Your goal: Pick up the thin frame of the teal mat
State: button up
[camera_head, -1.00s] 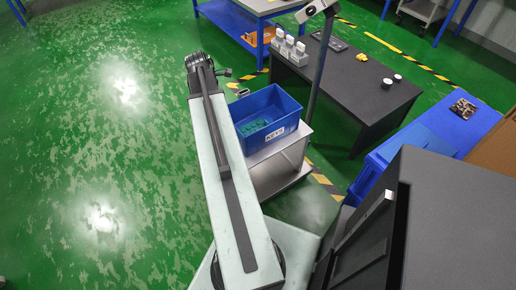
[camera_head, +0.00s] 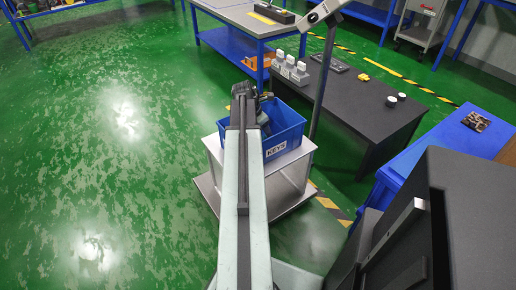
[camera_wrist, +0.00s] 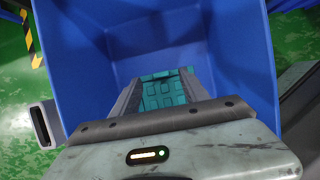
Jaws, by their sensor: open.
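The teal mat (camera_wrist: 165,90) lies at the bottom of the blue bin (camera_wrist: 85,55) in the wrist view, and squares show on its surface. My gripper (camera_wrist: 162,84) is open over the bin, with a finger on each side of the visible part of the mat. The lower part of the mat is hidden behind my gripper body, so I cannot tell whether the fingers touch it. In the head view my gripper (camera_head: 258,112) is at the bin (camera_head: 285,135), labelled KEYS, and my arm hides the mat.
The bin stands on a light metal stand (camera_head: 292,165). A dark table (camera_head: 345,100) with white pieces (camera_head: 290,70) and a yellow item (camera_head: 363,77) is behind it to the right. A thin post (camera_head: 323,80) rises close to the bin. Green floor (camera_head: 100,140) is open on the left.

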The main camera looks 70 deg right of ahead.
jog(key=b+x, duration=0.3)
jog(key=x, duration=0.1)
jog(key=shift+a+f, duration=0.1)
jog(key=shift+f, duration=0.1)
jog(key=shift+r, duration=0.2)
grip_shut()
jog(key=shift+r+p, duration=0.15)
jog(key=shift+p, duration=0.15)
notch_tip(320, 180, up, 23)
jog(key=p, duration=2.2)
jog(key=shift+p, duration=0.4)
